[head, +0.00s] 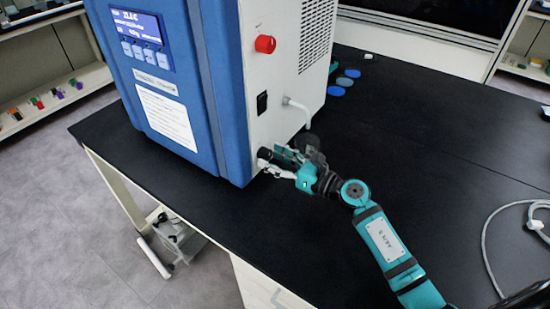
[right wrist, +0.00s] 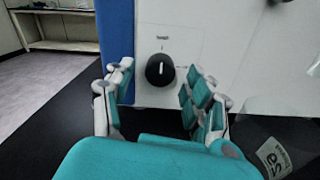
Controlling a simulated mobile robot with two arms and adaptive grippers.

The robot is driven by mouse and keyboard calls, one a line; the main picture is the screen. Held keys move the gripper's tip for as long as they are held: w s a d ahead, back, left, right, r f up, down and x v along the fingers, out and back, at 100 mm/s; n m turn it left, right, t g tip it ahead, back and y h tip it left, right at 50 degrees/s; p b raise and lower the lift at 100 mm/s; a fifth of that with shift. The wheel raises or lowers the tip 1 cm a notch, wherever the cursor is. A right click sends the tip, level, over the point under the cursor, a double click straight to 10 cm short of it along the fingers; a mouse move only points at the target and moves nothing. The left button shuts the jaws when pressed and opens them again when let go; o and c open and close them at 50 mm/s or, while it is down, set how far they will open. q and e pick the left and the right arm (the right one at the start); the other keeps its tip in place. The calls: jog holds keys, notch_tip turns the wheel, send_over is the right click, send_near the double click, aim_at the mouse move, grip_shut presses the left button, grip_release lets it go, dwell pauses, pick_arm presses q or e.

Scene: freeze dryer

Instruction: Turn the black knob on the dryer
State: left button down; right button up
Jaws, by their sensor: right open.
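The dryer (head: 275,90) is a blue and white box on the black table. Its black knob (right wrist: 160,69) is round with a white line that looks about upright, low on the white side panel. In the head view the knob (head: 265,154) shows as a dark stub near the panel's lower front corner. My right gripper (head: 277,162) is at the knob in the head view. In the right wrist view its open fingers (right wrist: 153,98) stand left and right of the knob, with gaps on both sides. I cannot tell whether they reach its depth. My left gripper is not in view.
A red button (head: 265,44), a black switch (head: 262,103) and a white hose (head: 298,108) are higher on the same panel. A pale cable (head: 490,240) lies at the right. The black table (head: 460,150) is mostly clear.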

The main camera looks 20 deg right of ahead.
grip_shut()
